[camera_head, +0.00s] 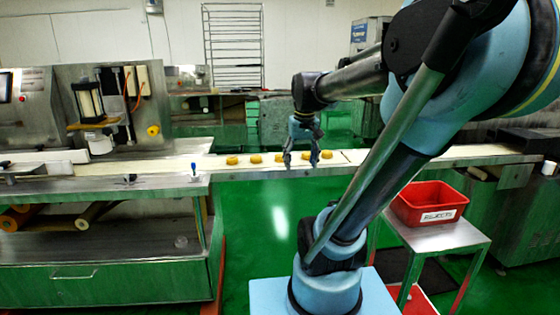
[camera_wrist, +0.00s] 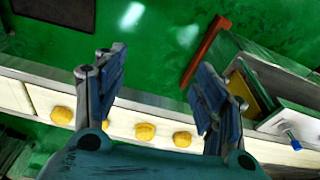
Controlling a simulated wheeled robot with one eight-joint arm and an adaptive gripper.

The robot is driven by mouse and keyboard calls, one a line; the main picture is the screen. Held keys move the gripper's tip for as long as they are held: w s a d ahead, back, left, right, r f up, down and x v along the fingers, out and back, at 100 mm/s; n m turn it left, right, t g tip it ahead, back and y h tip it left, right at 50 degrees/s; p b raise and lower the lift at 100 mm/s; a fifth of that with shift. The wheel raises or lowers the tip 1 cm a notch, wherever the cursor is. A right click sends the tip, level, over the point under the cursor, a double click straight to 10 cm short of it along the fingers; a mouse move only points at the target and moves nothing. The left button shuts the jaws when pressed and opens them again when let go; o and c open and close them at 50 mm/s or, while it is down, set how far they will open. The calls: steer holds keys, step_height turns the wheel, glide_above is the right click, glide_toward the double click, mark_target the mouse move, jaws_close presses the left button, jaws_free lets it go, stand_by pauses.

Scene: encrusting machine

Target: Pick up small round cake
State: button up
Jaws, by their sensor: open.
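Several small round yellow cakes sit in a row on the white conveyor belt in the head view, one of them the leftmost cake (camera_head: 232,160) and another just right of it (camera_head: 255,158). In the wrist view, cakes show on the belt at the left (camera_wrist: 62,115), in the middle (camera_wrist: 145,131) and right of it (camera_wrist: 182,138). My gripper (camera_head: 303,160) is open and empty, over the belt's near edge by the right-hand cakes, which it partly hides. In the wrist view my gripper (camera_wrist: 160,82) has its fingers wide apart, with the middle cakes seen between them.
The belt (camera_head: 400,157) runs across the scene, with the encrusting machine (camera_head: 100,110) at the left. A red bin marked rejects (camera_head: 428,203) stands on a small table (camera_head: 440,236) at the right. A blue-handled item (camera_head: 194,170) stands at the belt's near edge.

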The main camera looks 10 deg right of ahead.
steer(key=w+a+r, duration=0.1)
steer(key=w+r, duration=0.6)
steer(key=w, duration=0.4)
steer(key=n, duration=0.1)
glide_toward(280, 155)
steer(key=f, duration=0.3)
steer(key=w+f, duration=0.1)
steer(key=f, duration=0.5)
steer(key=shift+w, duration=0.3)
steer(key=c, duration=1.1)
